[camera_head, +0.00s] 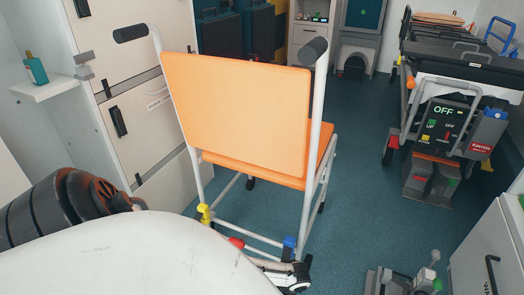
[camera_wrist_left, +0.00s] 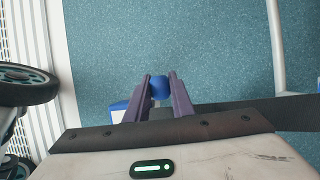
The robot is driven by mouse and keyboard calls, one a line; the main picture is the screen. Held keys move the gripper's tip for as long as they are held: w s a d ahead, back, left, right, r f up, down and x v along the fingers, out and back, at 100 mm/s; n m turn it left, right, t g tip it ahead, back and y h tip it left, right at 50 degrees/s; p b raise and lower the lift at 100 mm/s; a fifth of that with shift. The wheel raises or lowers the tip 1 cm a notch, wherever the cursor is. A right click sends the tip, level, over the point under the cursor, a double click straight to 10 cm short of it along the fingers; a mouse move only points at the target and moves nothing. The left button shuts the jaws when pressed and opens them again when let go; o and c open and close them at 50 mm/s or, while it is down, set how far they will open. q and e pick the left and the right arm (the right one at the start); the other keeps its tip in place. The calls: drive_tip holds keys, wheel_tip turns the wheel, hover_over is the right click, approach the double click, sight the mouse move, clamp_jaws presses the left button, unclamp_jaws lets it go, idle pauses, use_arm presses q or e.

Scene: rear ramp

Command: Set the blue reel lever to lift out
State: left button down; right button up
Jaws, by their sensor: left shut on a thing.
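My left gripper (camera_wrist_left: 160,98) is shut on a round blue knob (camera_wrist_left: 160,86), which shows between the tips of its two dark fingers in the left wrist view. I take this knob to be the end of the blue reel lever; its shaft and its setting are hidden. A blue and white part (camera_wrist_left: 119,112) sits just left of the fingers. In the head view a small blue piece (camera_head: 289,242) shows low on the right of the orange chair (camera_head: 235,110), beside dark gripper parts. I cannot tell if it is the knob. My right gripper is not in view.
A wheeled stretcher (camera_head: 460,75) with a control panel reading OFF stands at the right. White cabinets (camera_head: 135,85) line the left. A grey device with upright levers (camera_head: 400,282) is at the bottom right. The blue floor (camera_head: 365,170) between chair and stretcher is clear.

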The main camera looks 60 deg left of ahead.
use_arm(q)
drive_tip(key=shift+w+d+f, duration=0.1)
drive_tip(key=shift+d, duration=0.15)
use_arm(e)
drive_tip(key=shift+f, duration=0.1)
use_arm(q)
drive_tip(key=c, duration=1.5)
unclamp_jaws()
drive_tip(key=shift+c, duration=0.2)
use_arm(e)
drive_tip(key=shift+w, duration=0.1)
use_arm(q)
drive_tip(key=shift+a, duration=0.1)
drive_tip(key=shift+r+p, duration=0.3)
drive_tip(key=shift+r, duration=0.15)
drive_tip(key=p+v, duration=0.2)
drive_tip(key=v, duration=0.1)
drive_tip(key=p+v, duration=0.3)
drive_tip(key=v, duration=0.3)
drive_tip(key=shift+w+d+r, duration=0.15)
drive_tip(key=shift+d, duration=0.1)
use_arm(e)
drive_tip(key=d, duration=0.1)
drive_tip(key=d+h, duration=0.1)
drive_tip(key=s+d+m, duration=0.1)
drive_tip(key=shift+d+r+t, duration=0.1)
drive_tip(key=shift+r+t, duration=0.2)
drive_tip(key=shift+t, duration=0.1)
